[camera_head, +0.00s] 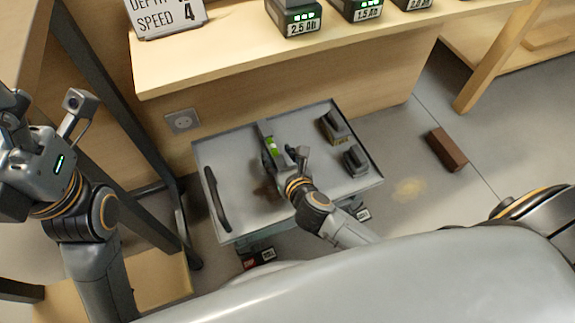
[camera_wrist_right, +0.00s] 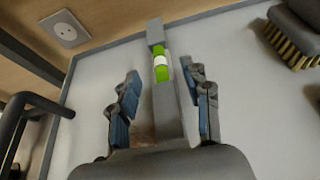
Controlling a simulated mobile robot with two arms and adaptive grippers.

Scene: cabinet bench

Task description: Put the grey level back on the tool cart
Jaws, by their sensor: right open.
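The grey level (camera_head: 264,131) with a bright green vial is at the tool cart's (camera_head: 236,126) grey top, towards its back edge. In the right wrist view the level (camera_wrist_right: 157,36) runs lengthwise between my fingers and seems to lie on the tray. My right gripper (camera_wrist_right: 163,92) is open, one blue-padded finger on each side of the level, with gaps showing. In the head view the right gripper (camera_head: 283,160) partly covers the level. My left gripper (camera_head: 28,150) is at the far left, away from the cart; its fingertips are unclear.
Two dark brushes (camera_head: 334,126) (camera_head: 355,160) lie on the cart's right side. A black handle (camera_head: 217,200) is at its left. A wooden shelf (camera_head: 240,48) with battery packs overhangs behind. A brown brick (camera_head: 446,149) lies on the floor right. The tray's front left is clear.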

